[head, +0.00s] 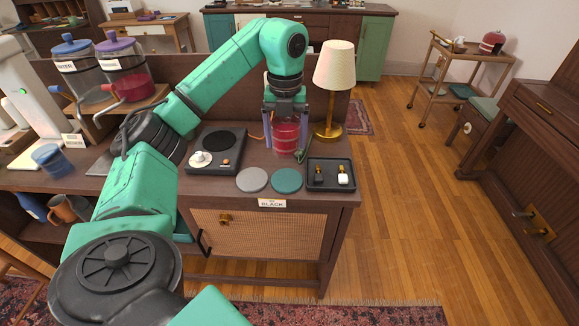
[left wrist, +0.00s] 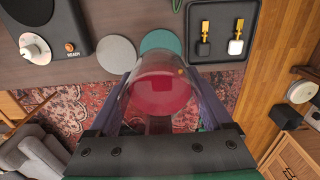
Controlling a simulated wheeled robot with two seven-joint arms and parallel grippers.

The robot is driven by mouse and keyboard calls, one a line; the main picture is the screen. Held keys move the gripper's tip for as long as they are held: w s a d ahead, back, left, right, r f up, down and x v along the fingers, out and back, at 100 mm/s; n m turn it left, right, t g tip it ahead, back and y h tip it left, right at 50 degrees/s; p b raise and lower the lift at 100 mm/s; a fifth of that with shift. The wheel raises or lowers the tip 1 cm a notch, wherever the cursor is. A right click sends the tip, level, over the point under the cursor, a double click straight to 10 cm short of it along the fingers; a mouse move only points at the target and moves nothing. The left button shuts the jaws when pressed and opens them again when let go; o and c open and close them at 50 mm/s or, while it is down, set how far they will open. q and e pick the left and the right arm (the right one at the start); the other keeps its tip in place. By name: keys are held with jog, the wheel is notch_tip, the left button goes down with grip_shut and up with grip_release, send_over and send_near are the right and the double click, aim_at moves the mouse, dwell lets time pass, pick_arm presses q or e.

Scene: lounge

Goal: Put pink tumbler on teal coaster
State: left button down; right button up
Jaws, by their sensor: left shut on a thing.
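The pink tumbler (head: 285,138) is clear with a red-pink fill and is held upright between the fingers of my left gripper (head: 286,120). The gripper is shut on it, above the back part of the cabinet top. The tumbler also shows in the left wrist view (left wrist: 162,88), between the two fingers. The teal coaster (head: 286,180) lies flat near the cabinet's front edge, in front of the tumbler in the head view. It is partly hidden behind the tumbler in the left wrist view (left wrist: 161,41). My right gripper is not in view.
A grey coaster (head: 252,179) lies left of the teal one. A black tray (head: 330,187) with small items is close on the right. A black scale-like device (head: 216,150) stands left, and a lamp (head: 333,75) with a brass base stands behind right. Drink dispensers (head: 128,72) are far left.

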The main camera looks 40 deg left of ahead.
aim_at(287, 150)
pick_arm(q)
notch_tip(287, 150, down, 9)
jog(key=shift+s+d+f, duration=0.1)
jog(key=shift+d+f, duration=0.05)
jog(key=shift+f, duration=0.15)
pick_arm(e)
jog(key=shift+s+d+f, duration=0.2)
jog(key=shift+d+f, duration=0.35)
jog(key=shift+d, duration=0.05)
pick_arm(q)
jog(key=shift+f, duration=0.1)
grip_release()
jog(key=shift+r, duration=0.2)
notch_tip(287, 150, up, 6)
jog(key=shift+f, duration=0.15)
notch_tip(287, 150, up, 6)
jog(key=p, duration=0.3)
jog(key=shift+r, duration=0.2)
jog(key=shift+f, duration=0.1)
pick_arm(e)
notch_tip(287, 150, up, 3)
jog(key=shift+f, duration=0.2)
